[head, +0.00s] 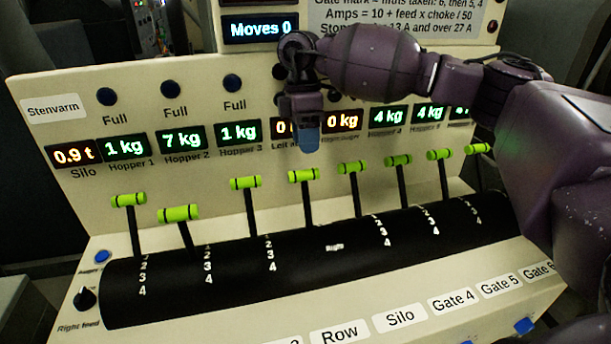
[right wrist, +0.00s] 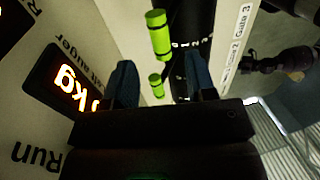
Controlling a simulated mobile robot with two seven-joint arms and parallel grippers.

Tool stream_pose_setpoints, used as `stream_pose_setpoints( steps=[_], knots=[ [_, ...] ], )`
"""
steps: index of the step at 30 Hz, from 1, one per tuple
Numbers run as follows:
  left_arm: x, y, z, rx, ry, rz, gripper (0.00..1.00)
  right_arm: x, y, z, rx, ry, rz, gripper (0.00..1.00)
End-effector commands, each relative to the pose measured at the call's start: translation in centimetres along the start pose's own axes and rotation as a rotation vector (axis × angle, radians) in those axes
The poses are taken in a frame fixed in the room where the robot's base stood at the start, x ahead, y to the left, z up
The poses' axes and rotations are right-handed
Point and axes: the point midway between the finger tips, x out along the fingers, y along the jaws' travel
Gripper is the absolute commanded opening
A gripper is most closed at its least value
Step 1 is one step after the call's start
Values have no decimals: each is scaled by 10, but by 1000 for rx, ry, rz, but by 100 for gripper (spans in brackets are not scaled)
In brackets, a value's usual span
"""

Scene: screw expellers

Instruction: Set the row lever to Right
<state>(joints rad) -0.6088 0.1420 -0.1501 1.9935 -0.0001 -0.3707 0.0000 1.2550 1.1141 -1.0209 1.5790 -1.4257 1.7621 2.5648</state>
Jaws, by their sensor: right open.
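The row lever (head: 303,176), fourth from the left, has a lime-green crossbar handle on a dark stem and stands roughly upright above the black curved drum (head: 335,270). The Row label (head: 340,334) is on the front edge below, and the word Right is printed on the drum near the stem's foot. My right gripper (head: 307,138) hangs just above this lever, before the display panel. In the right wrist view the gripper (right wrist: 161,80) is open and empty, with green handles showing beyond its fingers; which levers these are is unclear.
Other green-handled levers stand close on both sides, including the Silo lever (head: 352,167) and the Hopper 3 lever (head: 245,183). The upright panel (head: 60,85) with weight displays rises behind. A black knob (head: 85,298) and blue buttons sit along the front.

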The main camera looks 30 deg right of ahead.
Motion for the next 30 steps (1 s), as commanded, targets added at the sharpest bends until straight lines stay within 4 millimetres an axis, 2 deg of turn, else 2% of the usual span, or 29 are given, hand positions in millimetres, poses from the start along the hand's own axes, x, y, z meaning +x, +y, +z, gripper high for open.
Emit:
stream_pose_setpoints(
  steps=[1,9,15,27,28,30],
  knots=[
    [0,0,0,0,1,0,0,11,0,0,0,-1,-4,51],
    [3,0,-1,1,6,1,0,56,0,0,0,-1,-3,51],
    [5,1,0,2,5,2,0,76,0,0,0,0,-3,51],
    [6,1,1,2,4,2,0,82,0,0,0,0,-1,51],
    [6,1,1,2,4,2,0,82,0,0,0,0,-1,49],
    [6,1,1,2,3,2,0,82,0,0,0,0,-1,39]
  ],
)
